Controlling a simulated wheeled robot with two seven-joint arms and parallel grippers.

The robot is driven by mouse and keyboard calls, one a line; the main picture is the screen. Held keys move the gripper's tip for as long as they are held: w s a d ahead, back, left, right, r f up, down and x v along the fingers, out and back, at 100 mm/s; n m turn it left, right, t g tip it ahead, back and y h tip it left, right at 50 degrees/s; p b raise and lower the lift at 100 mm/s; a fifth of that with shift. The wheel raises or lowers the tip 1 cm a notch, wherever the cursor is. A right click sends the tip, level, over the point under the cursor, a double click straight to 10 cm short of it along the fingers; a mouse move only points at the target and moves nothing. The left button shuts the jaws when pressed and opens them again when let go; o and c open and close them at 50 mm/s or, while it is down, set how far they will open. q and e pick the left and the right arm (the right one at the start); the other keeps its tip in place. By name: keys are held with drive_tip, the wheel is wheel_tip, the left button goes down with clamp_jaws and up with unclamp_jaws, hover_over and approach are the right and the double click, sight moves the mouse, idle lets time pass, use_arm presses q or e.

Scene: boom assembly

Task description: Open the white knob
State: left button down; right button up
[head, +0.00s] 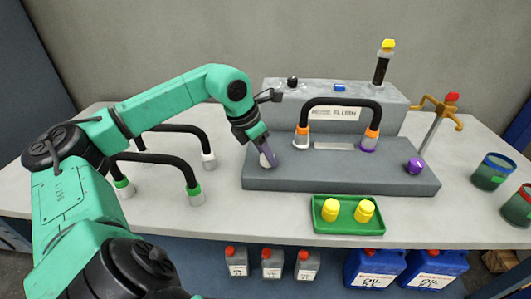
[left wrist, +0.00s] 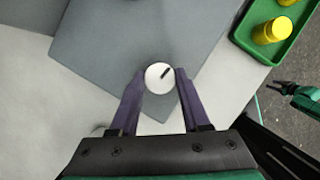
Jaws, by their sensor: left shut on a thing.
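The white knob (left wrist: 159,77) is round with a dark slanted mark on its face. It sits on the left end of the grey base block (head: 340,178). My left gripper (head: 268,159) reaches down over that end, and its fingers hide most of the knob in the head view. In the left wrist view my left gripper (left wrist: 160,80) has one purple finger on each side of the knob and is shut on it. What looks like my right gripper (left wrist: 288,88) shows small at the right edge of the left wrist view, away from the knob; its jaws are unclear.
A purple knob (head: 414,166) is at the block's right end. A green tray (head: 322,228) with yellow pieces lies in front. Loose black hoses (head: 160,158) lie left, near my arm.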

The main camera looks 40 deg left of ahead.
use_arm(q)
drive_tip(key=shift+c, duration=1.8)
unclamp_jaws()
drive_tip(key=d+b+v, duration=0.1)
drive_tip(key=v, duration=0.5)
wheel_tip(320, 180, up, 8)
hover_over(258, 170)
drive_tip(key=s+a, duration=0.1)
drive_tip(key=s, duration=0.2)
drive_tip(key=shift+s+f+p, duration=0.1)
drive_tip(key=shift+p, duration=0.25)
